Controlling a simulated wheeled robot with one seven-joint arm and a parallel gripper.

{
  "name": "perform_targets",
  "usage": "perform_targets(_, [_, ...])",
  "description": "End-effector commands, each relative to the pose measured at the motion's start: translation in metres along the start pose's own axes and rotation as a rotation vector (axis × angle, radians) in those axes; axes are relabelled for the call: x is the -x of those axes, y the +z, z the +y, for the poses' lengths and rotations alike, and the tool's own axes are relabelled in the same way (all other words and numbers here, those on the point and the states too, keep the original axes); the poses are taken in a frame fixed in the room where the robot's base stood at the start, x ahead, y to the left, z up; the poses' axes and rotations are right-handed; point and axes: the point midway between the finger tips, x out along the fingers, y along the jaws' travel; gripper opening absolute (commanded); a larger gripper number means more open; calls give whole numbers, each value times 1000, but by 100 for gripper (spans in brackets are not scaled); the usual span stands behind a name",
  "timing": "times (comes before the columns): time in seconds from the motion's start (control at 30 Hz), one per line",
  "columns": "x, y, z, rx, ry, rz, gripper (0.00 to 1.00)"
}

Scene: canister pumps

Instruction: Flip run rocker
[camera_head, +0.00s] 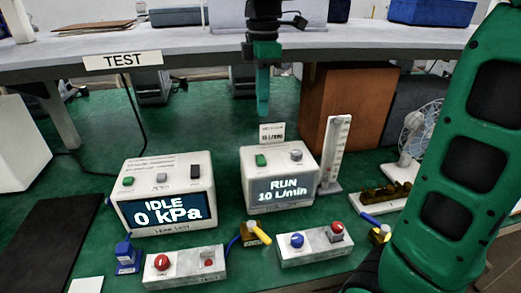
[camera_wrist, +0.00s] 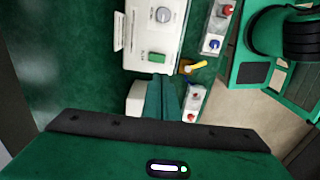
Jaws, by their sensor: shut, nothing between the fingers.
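The white pump unit (camera_head: 248,178) stands at the middle of the green mat, and its display (camera_head: 280,190) reads "RUN 10 L/min". A green rocker (camera_head: 260,160) sits on its top left, beside a grey knob (camera_head: 296,155). In the wrist view the green rocker (camera_wrist: 157,57) shows close to my fingertips, with the knob (camera_wrist: 163,15) beyond it. My gripper (camera_head: 262,110) is shut and empty, pointing down above the back of the pump unit. It also shows in the wrist view (camera_wrist: 161,80). I cannot tell the rocker's tilt.
A white test unit (camera_head: 160,168) reading "IDLE 0 kPa" stands left. Small panels with red and blue knobs (camera_head: 315,245) and yellow-handled valves (camera_head: 255,234) lie in front. A small card (camera_head: 271,132) and a flowmeter (camera_head: 335,150) stand close to the pump unit.

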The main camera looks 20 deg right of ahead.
Motion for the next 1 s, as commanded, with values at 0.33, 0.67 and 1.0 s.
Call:
perform_targets(0.33, [-31,0,-1,-1,-3,-2,0])
perform_targets(0.67, [-93,1,-1,-3,-4,-2,0])
perform_targets(1.0, [-135,1,0,-2,-1,-1,0])
